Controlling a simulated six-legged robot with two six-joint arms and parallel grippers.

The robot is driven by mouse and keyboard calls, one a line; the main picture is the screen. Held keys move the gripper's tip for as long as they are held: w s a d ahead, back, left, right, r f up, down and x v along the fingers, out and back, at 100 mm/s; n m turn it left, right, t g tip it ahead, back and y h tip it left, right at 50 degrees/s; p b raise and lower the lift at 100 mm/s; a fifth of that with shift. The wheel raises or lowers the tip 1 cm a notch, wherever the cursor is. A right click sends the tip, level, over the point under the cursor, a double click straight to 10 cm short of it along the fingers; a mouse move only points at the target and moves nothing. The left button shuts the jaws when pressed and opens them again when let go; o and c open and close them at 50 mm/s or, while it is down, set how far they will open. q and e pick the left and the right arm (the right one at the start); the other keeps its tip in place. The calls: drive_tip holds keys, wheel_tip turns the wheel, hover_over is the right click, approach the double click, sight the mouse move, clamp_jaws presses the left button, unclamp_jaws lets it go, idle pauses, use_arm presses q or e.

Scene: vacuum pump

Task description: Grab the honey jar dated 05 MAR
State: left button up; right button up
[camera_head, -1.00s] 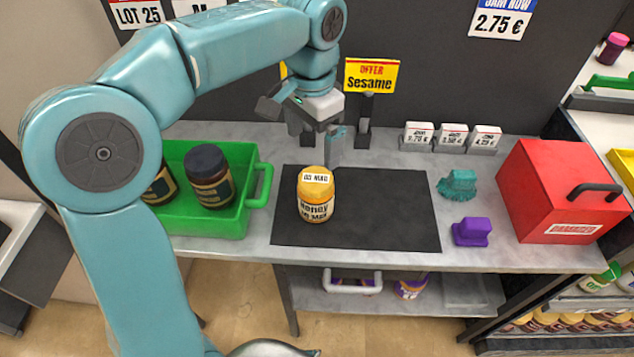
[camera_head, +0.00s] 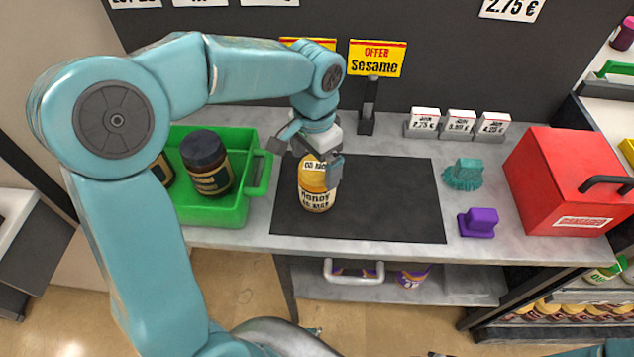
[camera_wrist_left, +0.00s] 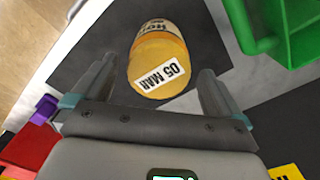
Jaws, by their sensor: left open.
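The honey jar (camera_head: 316,198) stands upright on the black mat (camera_head: 400,205), with a yellow lid and a label reading Honey. In the left wrist view the jar (camera_wrist_left: 157,62) shows a white lid sticker reading 05 MAR. My left gripper (camera_head: 308,160) is open at the jar's far side, just above its lid, and partly covers the lid. In the left wrist view the open fingers (camera_wrist_left: 145,92) are on either side of the lid's near edge, with gaps; I see no contact. My right gripper is not seen.
A green crate (camera_head: 262,178) with dark jars stands left of the mat. A teal brush (camera_head: 463,174), a purple block (camera_head: 478,222) and a red box (camera_head: 565,185) are to the right. Price cards (camera_head: 459,122) and a Sesame sign (camera_head: 377,58) stand behind. The mat's right part is clear.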

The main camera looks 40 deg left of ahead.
use_arm(q)
drive_tip(key=f, duration=0.4)
drive_tip(key=shift+w+f, duration=0.25)
drive_tip(key=shift+w, duration=0.1)
drive_tip(key=shift+d+f, duration=0.1)
drive_tip(key=shift+f, duration=0.15)
drive_tip(key=shift+s, duration=0.15)
drive_tip(key=shift+f, duration=0.1)
drive_tip(key=c, duration=1.2)
